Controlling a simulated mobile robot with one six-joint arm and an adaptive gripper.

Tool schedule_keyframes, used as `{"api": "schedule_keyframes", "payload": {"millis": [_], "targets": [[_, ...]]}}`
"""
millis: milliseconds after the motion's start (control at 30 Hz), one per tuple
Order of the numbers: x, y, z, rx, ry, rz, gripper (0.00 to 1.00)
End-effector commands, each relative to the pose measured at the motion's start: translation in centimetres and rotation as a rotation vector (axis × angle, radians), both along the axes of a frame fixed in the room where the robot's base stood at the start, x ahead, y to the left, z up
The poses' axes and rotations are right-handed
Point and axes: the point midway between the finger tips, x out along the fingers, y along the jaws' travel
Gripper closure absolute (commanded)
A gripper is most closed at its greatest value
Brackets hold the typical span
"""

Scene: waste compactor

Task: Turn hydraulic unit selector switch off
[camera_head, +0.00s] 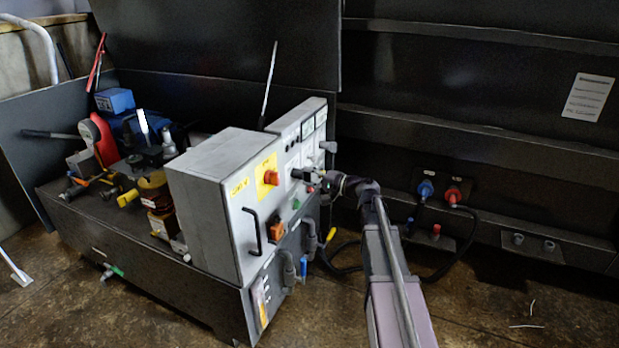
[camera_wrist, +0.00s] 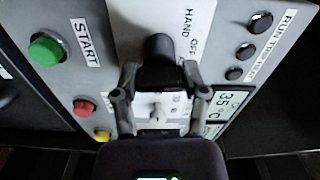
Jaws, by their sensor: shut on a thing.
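The black selector switch (camera_wrist: 159,50) sits on a white plate lettered HAND, OFF and a third partly hidden word, in the wrist view. My gripper (camera_wrist: 158,72) is closed on it, one finger on either side. Which mark the switch points to cannot be told, as the fingers and the viewing angle hide part of it. In the head view my gripper (camera_head: 318,179) reaches the front panel of the grey hydraulic unit cabinet (camera_head: 215,205) from the right. The switch is too small to make out clearly there.
A green START button (camera_wrist: 46,49), a red button (camera_wrist: 85,108) and a yellow one (camera_wrist: 103,136) lie left of the switch. Several black buttons and a display (camera_wrist: 228,104) are right. An orange emergency knob (camera_head: 271,178) and black handle (camera_head: 252,231) stick out from the cabinet.

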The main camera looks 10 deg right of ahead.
Motion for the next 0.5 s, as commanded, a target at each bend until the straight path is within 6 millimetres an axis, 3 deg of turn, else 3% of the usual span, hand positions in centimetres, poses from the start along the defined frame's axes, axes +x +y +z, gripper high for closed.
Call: {"api": "schedule_keyframes", "payload": {"millis": [500], "targets": [[0.08,0.18,0.05,0.053,0.07,0.003,0.91]]}}
